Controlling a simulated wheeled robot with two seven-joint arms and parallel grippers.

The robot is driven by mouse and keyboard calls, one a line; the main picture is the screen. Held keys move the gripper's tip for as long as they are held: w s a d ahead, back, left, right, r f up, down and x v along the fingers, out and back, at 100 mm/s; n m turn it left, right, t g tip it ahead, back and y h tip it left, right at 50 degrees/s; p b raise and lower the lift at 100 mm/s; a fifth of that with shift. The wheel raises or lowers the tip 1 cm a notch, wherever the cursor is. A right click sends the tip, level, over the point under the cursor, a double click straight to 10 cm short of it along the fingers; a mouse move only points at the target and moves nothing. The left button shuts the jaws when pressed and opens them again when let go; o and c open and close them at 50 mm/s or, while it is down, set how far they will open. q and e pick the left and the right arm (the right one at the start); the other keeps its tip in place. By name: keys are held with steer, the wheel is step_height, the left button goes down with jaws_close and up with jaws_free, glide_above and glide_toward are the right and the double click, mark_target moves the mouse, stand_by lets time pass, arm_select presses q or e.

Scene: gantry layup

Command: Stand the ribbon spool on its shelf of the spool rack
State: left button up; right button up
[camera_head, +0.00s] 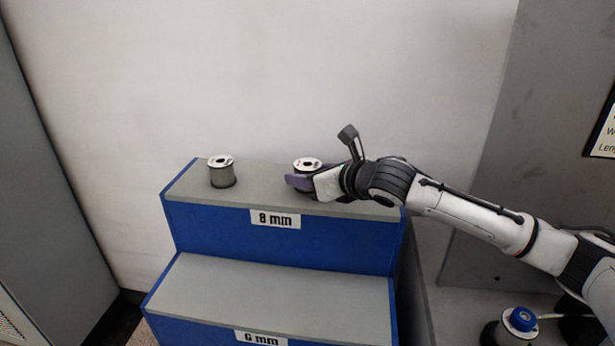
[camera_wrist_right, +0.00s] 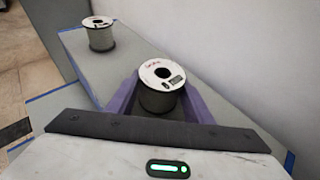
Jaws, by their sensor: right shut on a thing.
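The ribbon spool (camera_head: 307,164) has a white top flange and a dark grey body. It is upright at the top shelf of the blue and grey spool rack (camera_head: 275,214), the shelf labelled 8 mm. My right gripper (camera_head: 300,182) is shut on this spool, its purple fingers on either side of the body. In the right wrist view the spool (camera_wrist_right: 161,90) sits between the purple fingers (camera_wrist_right: 160,102). The spool's underside is hidden, so I cannot tell whether it touches the shelf. My left gripper is not in view.
Another similar spool (camera_head: 221,171) stands at the left of the top shelf, apart from the gripper. The lower shelf (camera_head: 275,295), above a 6 mm label, shows bare. A wall is behind the rack. A blue-topped round object (camera_head: 522,319) is at lower right.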

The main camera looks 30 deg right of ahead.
steer(key=shift+f, duration=0.15)
steer(key=shift+f, duration=0.15)
steer(key=o, duration=1.4)
steer(key=shift+f, duration=0.15)
steer(key=shift+c, duration=0.2)
steer(key=shift+s+r, duration=0.3)
steer(key=b+v, duration=0.1)
steer(key=v, duration=1)
steer(key=shift+s, duration=0.25)
steer(key=shift+f, duration=0.1)
